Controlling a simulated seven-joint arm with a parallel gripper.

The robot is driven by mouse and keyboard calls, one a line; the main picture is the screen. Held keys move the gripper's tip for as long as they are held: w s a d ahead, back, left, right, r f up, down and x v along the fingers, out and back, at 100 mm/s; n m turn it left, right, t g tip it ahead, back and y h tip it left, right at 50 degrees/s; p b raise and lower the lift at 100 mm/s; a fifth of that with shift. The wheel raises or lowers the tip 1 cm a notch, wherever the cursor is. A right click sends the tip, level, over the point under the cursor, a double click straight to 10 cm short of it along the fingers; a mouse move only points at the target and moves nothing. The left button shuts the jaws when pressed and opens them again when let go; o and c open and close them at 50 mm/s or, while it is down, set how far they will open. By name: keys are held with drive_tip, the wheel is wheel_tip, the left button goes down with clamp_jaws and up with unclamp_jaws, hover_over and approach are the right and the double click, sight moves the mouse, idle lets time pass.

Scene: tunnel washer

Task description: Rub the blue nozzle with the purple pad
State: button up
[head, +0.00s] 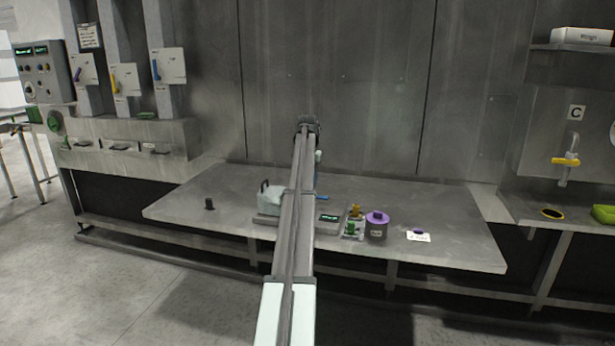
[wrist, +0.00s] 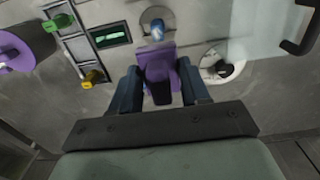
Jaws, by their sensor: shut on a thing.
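In the wrist view my gripper (wrist: 159,90) is shut on the purple pad (wrist: 158,66), a purple block held between its two dark fingers. The blue nozzle (wrist: 157,29) is just beyond the pad's far edge, in front of a grey round part. The pad and the nozzle look very close in the picture; I cannot tell whether they touch. A small blue bit (head: 322,197) shows just right of the arm and may be the nozzle.
A steel table (head: 450,240) carries a purple-lidded jar (head: 377,229), a rack with green and yellow pieces (head: 354,224), a green display (head: 328,217) and a pale container with a black handle (head: 270,199). The table's left part is mostly clear.

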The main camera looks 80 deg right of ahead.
drive_tip(key=shift+f, duration=2)
drive_tip(key=shift+a+f, duration=0.35)
drive_tip(key=shift+f, duration=0.3)
drive_tip(key=shift+a+f, duration=0.35)
drive_tip(key=shift+f, duration=0.3)
drive_tip(key=shift+c, duration=0.4)
drive_tip(key=shift+s+a, duration=0.1)
drive_tip(key=shift+a, duration=1.35)
drive_tip(key=d, duration=0.4)
drive_tip(key=shift+d, duration=0.25)
drive_tip(key=shift+r, duration=4.1)
